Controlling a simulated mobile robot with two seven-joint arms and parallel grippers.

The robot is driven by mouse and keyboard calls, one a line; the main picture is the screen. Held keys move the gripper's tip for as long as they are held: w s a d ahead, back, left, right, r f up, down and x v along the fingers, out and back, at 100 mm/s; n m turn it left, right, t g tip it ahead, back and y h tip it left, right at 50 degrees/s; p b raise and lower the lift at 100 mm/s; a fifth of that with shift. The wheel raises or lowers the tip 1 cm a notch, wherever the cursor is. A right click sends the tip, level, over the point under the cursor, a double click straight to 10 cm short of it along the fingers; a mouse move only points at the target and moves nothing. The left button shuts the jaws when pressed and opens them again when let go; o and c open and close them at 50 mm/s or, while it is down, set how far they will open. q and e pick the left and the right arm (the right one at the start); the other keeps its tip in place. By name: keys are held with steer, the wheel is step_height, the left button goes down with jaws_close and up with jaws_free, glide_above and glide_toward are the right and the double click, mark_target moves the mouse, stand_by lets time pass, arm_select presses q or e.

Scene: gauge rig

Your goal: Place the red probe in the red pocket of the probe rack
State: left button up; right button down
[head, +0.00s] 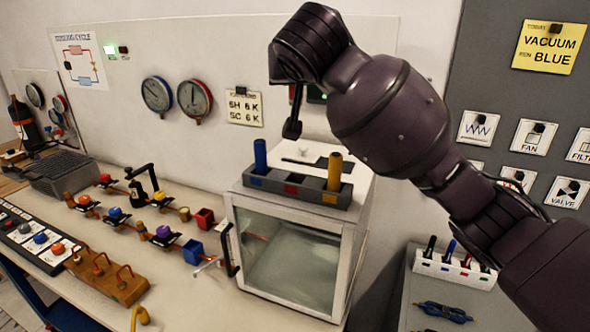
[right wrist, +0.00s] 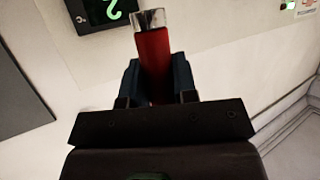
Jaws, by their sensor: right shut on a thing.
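The red probe (right wrist: 153,55), with a silver end, is held between the jaws of my right gripper (right wrist: 157,82) in the right wrist view. In the head view my right arm hangs above the probe rack, and the probe cannot be made out clearly there. The dark grey probe rack (head: 311,193) sits on top of a white glass-fronted box. A blue probe (head: 260,157) stands in its left pocket and a yellow probe (head: 335,171) in its right pocket. The middle pocket, with a red mark (head: 291,190), shows no probe. My left gripper is not in view.
The white box (head: 341,245) has a dark handle at its left. A bench (head: 180,285) with valves, coloured blocks and gauges lies to the left. At the right a marker holder (head: 453,270) stands on a grey surface. A wall stands close behind the rack.

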step_height(320, 180, down, 18)
steer(key=shift+d+r+p, duration=0.1)
steer(key=shift+r+p, duration=0.15)
steer(key=shift+p, duration=0.1)
steer(key=shift+f, duration=0.1)
steer(key=shift+f, duration=0.1)
steer(key=c, duration=0.9)
jaws_free()
steer(key=b+v, duration=0.1)
steer(key=v, duration=1.1)
